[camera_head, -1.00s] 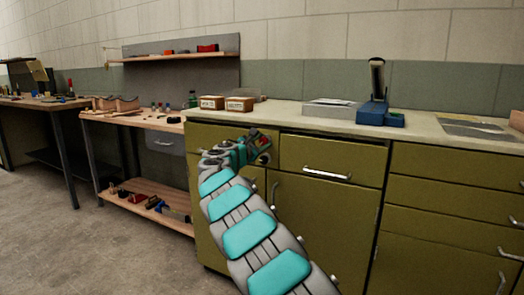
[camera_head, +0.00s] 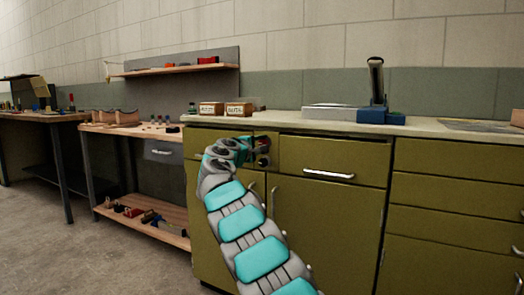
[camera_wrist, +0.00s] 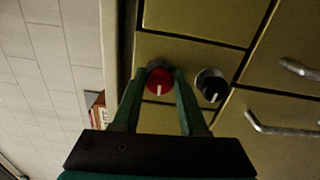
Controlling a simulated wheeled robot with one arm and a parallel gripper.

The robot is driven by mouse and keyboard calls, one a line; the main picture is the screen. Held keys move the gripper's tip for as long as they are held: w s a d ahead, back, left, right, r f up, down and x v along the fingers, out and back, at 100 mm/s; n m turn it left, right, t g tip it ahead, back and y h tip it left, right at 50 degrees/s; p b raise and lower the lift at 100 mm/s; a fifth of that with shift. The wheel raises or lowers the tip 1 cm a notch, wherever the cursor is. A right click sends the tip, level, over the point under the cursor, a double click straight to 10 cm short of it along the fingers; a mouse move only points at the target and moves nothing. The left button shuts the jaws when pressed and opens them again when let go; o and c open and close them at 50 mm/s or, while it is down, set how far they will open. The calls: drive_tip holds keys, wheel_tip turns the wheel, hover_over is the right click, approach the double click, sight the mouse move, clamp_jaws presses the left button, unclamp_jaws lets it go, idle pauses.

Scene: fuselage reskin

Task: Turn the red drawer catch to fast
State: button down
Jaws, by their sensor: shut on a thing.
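The red drawer catch (camera_wrist: 160,80) is a round red knob with a white mark on the cabinet front. In the wrist view its mark points to the bottom of the picture. My gripper (camera_wrist: 161,76) has one finger on each side of the knob and is shut on it. In the head view my gripper (camera_head: 261,147) is at the upper left of the green cabinet, beside a drawer, and mostly hides the catch. A black knob (camera_wrist: 212,86) with a white mark sits just right of the red one in the wrist view, outside the fingers.
The drawer (camera_head: 331,162) with a silver handle is right of my gripper, shut. The countertop (camera_head: 290,119) above carries small labelled boxes (camera_head: 225,109) and a blue-based tool (camera_head: 380,116). A workbench (camera_head: 135,131) stands to the left. Floor at the left is clear.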

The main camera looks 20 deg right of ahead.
drive_tip(key=shift+m, duration=0.5)
drive_tip(key=c, duration=0.5)
unclamp_jaws()
drive_tip(key=shift+a+b, duration=0.1)
drive_tip(key=shift+b, duration=0.2)
drive_tip(key=v, duration=0.7)
drive_tip(key=shift+s+a, duration=0.25)
